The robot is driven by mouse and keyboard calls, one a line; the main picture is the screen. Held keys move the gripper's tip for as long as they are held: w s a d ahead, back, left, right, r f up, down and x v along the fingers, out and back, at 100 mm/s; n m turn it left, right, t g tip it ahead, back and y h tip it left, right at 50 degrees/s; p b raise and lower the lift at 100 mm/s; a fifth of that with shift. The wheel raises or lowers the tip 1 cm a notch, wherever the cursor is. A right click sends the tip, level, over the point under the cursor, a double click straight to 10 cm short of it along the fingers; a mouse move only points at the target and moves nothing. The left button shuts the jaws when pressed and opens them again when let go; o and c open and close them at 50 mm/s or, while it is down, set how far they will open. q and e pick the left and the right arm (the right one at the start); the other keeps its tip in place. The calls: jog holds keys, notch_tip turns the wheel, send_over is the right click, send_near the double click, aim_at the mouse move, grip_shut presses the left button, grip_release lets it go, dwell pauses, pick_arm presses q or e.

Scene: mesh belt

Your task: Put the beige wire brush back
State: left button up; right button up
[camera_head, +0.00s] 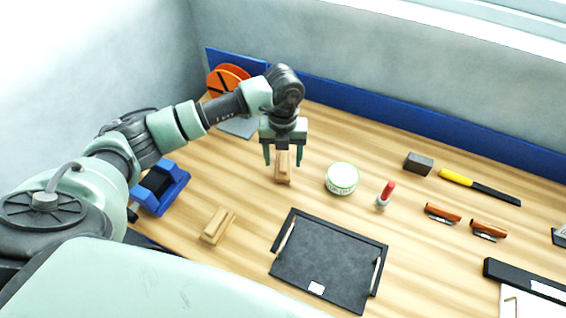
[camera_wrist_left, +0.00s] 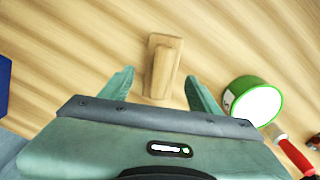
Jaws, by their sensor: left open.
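A beige wooden brush-like piece (camera_head: 283,174) lies on the table below my left gripper (camera_head: 283,160). It also shows in the left wrist view (camera_wrist_left: 161,66), as a block with a narrower bar on top, between the line of the two fingers. My left gripper is open, with a finger to either side of the piece; I cannot tell how high above the table the tips are. A second, similar beige piece (camera_head: 217,226) lies on the table nearer me. No bristles show on either, so I cannot tell which is the wire brush. My right gripper is not in view.
A black tray (camera_head: 322,262) lies at the front middle. A green-white tin (camera_head: 342,178) and a red-capped bottle (camera_head: 385,194) stand right of my left gripper. A blue holder (camera_head: 172,192) is at the left. A grey block (camera_head: 418,163) and yellow-handled tool (camera_head: 456,178) lie further right.

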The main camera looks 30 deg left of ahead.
aim_at(283, 161)
pick_arm(q)
notch_tip(283, 161, up, 10)
jog(key=b, duration=0.2)
jog(key=shift+b, duration=0.4)
jog(key=shift+f, duration=0.1)
dwell(0.4)
